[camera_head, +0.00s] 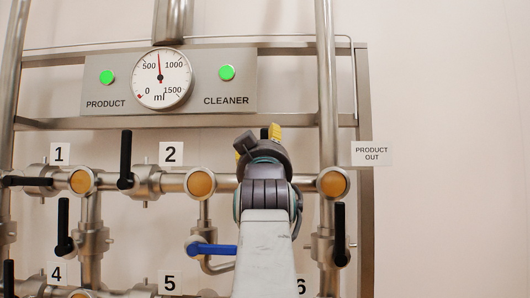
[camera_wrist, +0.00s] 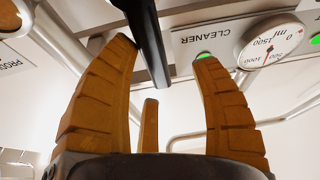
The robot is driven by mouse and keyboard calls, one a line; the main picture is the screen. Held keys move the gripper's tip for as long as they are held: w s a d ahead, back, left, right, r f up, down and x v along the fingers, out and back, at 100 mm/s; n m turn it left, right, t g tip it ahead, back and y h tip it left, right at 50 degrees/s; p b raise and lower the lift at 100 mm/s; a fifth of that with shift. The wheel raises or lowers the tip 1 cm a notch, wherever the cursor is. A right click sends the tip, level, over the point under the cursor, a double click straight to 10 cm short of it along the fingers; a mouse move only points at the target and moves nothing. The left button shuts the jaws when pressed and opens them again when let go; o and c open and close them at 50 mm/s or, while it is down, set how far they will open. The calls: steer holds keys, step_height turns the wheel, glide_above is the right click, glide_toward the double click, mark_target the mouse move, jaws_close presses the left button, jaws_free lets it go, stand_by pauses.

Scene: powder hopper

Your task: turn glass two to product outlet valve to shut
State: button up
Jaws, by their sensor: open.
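The horizontal pipe runs from the round amber glass (camera_head: 200,184) right of label 2 to the amber glass (camera_head: 333,183) beside the PRODUCT OUT label (camera_head: 371,153). My gripper (camera_head: 258,142) is in front of the pipe between these glasses and hides the valve body there. A small black handle end (camera_head: 264,133) shows above it, seemingly upright. In the wrist view, my gripper (camera_wrist: 166,54) is open. Its orange fingers spread on either side of a black handle (camera_wrist: 149,45), which hangs from the top edge into the gap. I cannot tell whether any finger touches it.
A gauge (camera_head: 160,78) with green PRODUCT and CLEANER lamps sits above. Another upright black handle (camera_head: 126,160) is left of label 2. A blue handle (camera_head: 212,249) is below left of my arm, a black one (camera_head: 340,234) lower right. Right of the frame is bare wall.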

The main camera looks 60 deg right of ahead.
steer(key=shift+b+v, duration=1.7)
steer(key=shift+v, duration=1.1)
steer(key=v, duration=0.7)
steer(key=shift+a, duration=0.2)
steer(key=shift+s+f, duration=0.1)
steer(key=shift+f, duration=0.1)
steer(key=shift+r, duration=0.15)
